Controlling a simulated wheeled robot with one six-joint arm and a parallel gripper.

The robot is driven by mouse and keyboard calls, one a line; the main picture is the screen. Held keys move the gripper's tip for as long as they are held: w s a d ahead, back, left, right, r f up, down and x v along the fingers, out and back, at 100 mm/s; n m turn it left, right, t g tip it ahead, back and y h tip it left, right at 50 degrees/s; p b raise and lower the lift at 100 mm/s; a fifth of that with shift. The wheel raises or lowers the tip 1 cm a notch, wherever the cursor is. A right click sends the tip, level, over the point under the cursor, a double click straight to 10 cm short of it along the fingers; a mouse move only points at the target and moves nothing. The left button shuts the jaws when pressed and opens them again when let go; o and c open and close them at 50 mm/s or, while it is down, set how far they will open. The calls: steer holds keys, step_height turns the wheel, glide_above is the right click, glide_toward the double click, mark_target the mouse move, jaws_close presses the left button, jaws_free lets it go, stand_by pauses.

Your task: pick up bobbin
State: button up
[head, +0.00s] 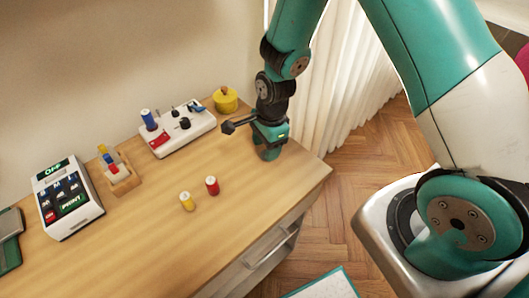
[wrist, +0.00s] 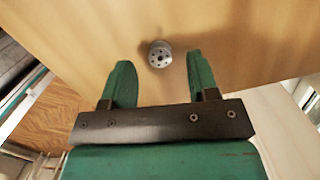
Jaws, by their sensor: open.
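The bobbin (wrist: 159,54) is a small grey metal disc with a ring of holes, on the wooden table in the wrist view. My gripper (wrist: 160,68) is open, with one green finger on each side of the bobbin in the picture. The fingertips show clear gaps to it, and nothing is held. How far the fingers are above the table is hard to tell. I cannot make out the bobbin there.
A red spool (head: 212,185) and a yellow spool (head: 187,201) stand on the table (head: 150,235) in front. A white machine (head: 178,130) and a yellow pot (head: 226,100) are left of my gripper. A wooden holder (head: 118,172) and a keypad device (head: 68,198) stand further left.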

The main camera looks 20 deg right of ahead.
steer(key=shift+a+f, duration=0.1)
steer(key=shift+f, duration=0.85)
steer(key=shift+c, duration=0.4)
steer(key=c, duration=0.9)
steer(key=shift+r, duration=0.1)
